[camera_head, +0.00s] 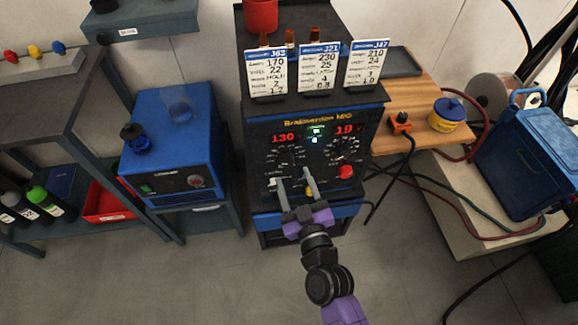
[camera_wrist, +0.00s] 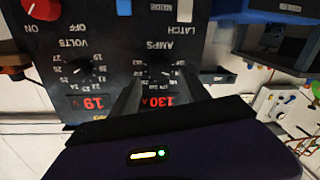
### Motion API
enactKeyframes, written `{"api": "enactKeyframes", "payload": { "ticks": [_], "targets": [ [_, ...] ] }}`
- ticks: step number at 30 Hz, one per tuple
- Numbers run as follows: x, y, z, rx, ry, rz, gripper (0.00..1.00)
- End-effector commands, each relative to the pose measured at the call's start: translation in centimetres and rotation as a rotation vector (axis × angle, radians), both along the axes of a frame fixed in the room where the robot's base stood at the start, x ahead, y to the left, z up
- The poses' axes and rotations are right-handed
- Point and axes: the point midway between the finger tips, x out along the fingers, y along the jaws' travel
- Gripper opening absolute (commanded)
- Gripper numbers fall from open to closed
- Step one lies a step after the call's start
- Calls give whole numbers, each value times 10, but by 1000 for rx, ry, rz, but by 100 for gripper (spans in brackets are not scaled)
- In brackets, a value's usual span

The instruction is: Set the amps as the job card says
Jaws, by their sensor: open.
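The black welder (camera_head: 262,130) stands in the middle of the head view. Its red amps display (camera_head: 283,138) reads 130, also in the wrist view (camera_wrist: 157,101); the volts display (camera_wrist: 89,102) reads 19. Three job cards stand on top: J63 (camera_head: 266,74) with 170 and 22, J21 (camera_head: 319,70) with 230 and 25, J47 (camera_head: 367,68) with 210 and 24. My gripper (camera_head: 295,176) is open before the lower left of the panel. In the wrist view, upside down, its fingers (camera_wrist: 159,76) flank the amps dial (camera_wrist: 165,72); contact is unclear.
The volts knob (camera_wrist: 83,68) and a red on/off knob (camera_head: 346,172) are close by. A blue machine (camera_head: 172,140) stands left. A wooden top (camera_head: 415,122) with a blue-lidded tub (camera_head: 447,112) is right. Cables run across the right side. The front floor is clear.

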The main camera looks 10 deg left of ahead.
Motion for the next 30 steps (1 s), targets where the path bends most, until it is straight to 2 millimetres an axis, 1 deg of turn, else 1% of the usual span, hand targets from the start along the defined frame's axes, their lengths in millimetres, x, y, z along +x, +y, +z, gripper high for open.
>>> {"api": "enactKeyframes", "payload": {
  "ticks": [1, 3, 9, 13, 20, 23, 24, 26, 28, 29, 30],
  "targets": [
    [9, 4, 0, 3, -1, 1, 55],
    [18, 7, 0, 2, -1, 1, 55],
    [37, 14, -1, 2, 1, -1, 55],
    [41, 16, 0, 1, 0, -1, 55],
    [42, 16, 0, 1, 0, -1, 55],
    [42, 16, 0, 1, 0, -1, 37],
    [42, 16, 0, 1, 0, -1, 29],
    [42, 16, 0, 1, 0, -1, 17],
    [41, 16, 0, 1, 0, -1, 4],
    [41, 16, 0, 1, 0, 0, 0],
    [41, 16, 0, 1, 0, -1, 0]
  ]
}}
